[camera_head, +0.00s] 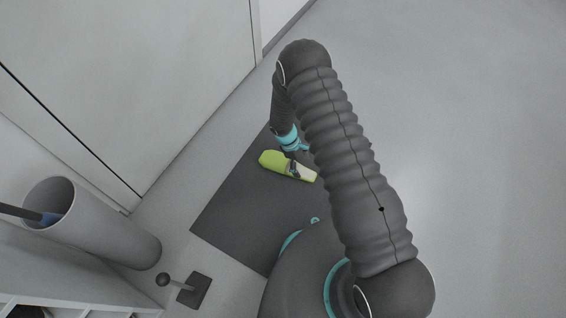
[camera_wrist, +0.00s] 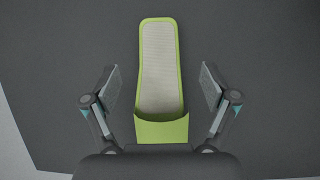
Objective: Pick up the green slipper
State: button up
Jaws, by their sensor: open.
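The green slipper (camera_head: 271,160) lies on a dark mat (camera_head: 228,207) on the floor in the head view. My gripper (camera_head: 296,165) is over its middle and hides part of it. In the wrist view the slipper (camera_wrist: 158,70) has a pale insole and a green strap at the near end. My gripper (camera_wrist: 160,90) is open, with one finger on each side of the slipper and a gap on both sides. Whether the fingers are low enough to be level with the slipper is hard to tell.
A tall grey cylindrical bin (camera_head: 105,232) with a stick in it stands at the left. A dark square base with a ball-topped rod (camera_head: 194,291) is near it. White cabinet doors (camera_head: 130,80) rise at upper left. The floor at right (camera_head: 480,150) is clear.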

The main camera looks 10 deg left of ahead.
aim_at(305, 173)
jog(key=x, duration=0.5)
jog(key=shift+a+f, duration=0.1)
jog(key=shift+f+b, duration=0.25)
jog(key=shift+b, duration=0.3)
dwell(0.4)
jog(key=c, duration=1.3)
jog(key=shift+r, duration=0.15)
